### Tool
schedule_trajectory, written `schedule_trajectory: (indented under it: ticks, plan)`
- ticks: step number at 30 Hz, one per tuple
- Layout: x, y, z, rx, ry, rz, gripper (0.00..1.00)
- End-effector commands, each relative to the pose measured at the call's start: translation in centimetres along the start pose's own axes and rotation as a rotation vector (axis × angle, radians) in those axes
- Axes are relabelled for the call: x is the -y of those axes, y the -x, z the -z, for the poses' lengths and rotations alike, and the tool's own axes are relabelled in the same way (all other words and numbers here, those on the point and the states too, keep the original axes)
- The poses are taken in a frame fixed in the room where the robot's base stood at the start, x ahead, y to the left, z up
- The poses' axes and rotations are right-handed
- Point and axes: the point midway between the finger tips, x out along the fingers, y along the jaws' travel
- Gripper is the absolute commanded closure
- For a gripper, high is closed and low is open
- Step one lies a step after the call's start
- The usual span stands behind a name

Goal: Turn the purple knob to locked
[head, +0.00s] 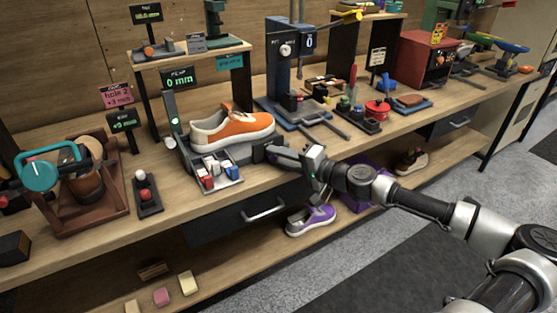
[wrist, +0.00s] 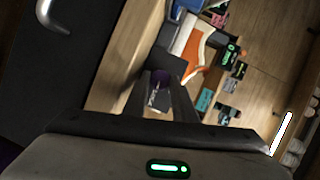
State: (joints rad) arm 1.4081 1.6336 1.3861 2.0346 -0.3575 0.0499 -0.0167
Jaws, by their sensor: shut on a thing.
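My gripper (wrist: 161,84) is shut on the knob in the wrist view. An orange and white sneaker (head: 236,128) sits on the fixture; it also shows in the wrist view (wrist: 194,48). I cannot read any lock mark or the knob's angle.
A tray of small bottles (head: 218,174) stands in front of the sneaker. A green "0 mm" display (head: 180,77) stands behind it. A drawer handle (head: 263,210) sticks out below the bench edge. A purple sneaker (head: 311,219) lies on the lower shelf under my arm.

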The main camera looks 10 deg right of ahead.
Motion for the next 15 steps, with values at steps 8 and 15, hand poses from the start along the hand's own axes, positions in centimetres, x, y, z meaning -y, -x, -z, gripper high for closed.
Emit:
schedule_trajectory:
  ticks: [8,15]
  plan:
    - [-0.19,0.00,-0.03,0.005,-0.092,0.039,0.98]
    - [-0.15,0.00,-0.01,0.007,-0.116,0.047,0.98]
